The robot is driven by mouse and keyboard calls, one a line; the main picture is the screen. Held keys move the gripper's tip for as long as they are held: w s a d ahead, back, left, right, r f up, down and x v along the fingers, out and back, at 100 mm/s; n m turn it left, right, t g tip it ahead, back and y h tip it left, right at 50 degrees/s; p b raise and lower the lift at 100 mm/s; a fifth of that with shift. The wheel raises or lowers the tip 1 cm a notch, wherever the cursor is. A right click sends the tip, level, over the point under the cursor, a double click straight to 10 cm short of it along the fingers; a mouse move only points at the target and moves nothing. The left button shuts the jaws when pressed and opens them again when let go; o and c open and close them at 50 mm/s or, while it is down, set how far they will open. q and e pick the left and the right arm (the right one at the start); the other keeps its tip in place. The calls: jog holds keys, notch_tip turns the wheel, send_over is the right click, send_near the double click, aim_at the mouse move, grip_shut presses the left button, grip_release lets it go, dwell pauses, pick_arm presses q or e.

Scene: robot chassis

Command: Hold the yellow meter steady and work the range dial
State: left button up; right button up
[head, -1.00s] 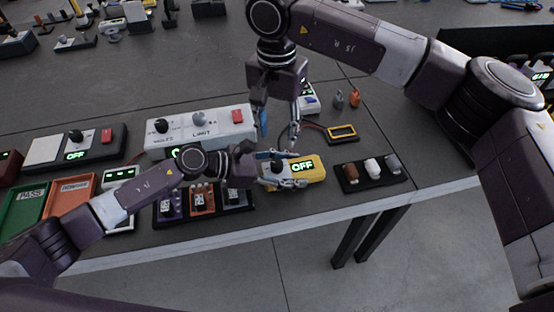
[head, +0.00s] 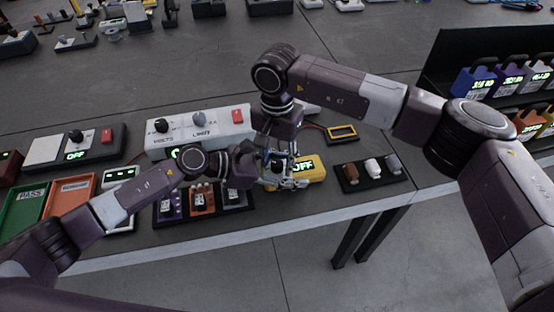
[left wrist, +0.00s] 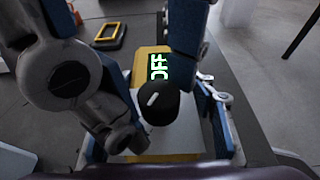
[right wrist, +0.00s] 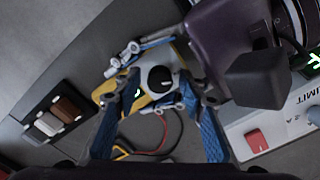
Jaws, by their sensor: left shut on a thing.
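The yellow meter (head: 316,172) lies near the table's front edge, its display reading OFF. It also shows in the left wrist view (left wrist: 150,62) and the right wrist view (right wrist: 110,88). Its black range dial (left wrist: 158,103) has a white pointer mark; the right wrist view shows the dial (right wrist: 160,78) too. My left gripper (head: 288,183) is shut on the meter's body from the left. My right gripper (right wrist: 157,92) points down over the meter, its blue-padded fingers open with the dial between them. Contact with the dial cannot be told.
A white box (head: 212,137) with VOLTS and LIMIT knobs stands behind my left arm. A dark tray (head: 353,185) with small coloured pieces lies right of the meter. A yellow-framed item (head: 342,132) lies behind it. Green (head: 30,209) and orange (head: 72,194) bins are left.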

grip_shut()
jog(key=m, duration=1.7)
jog(key=shift+m, duration=0.3)
jog(key=m, duration=0.6)
dwell(0.5)
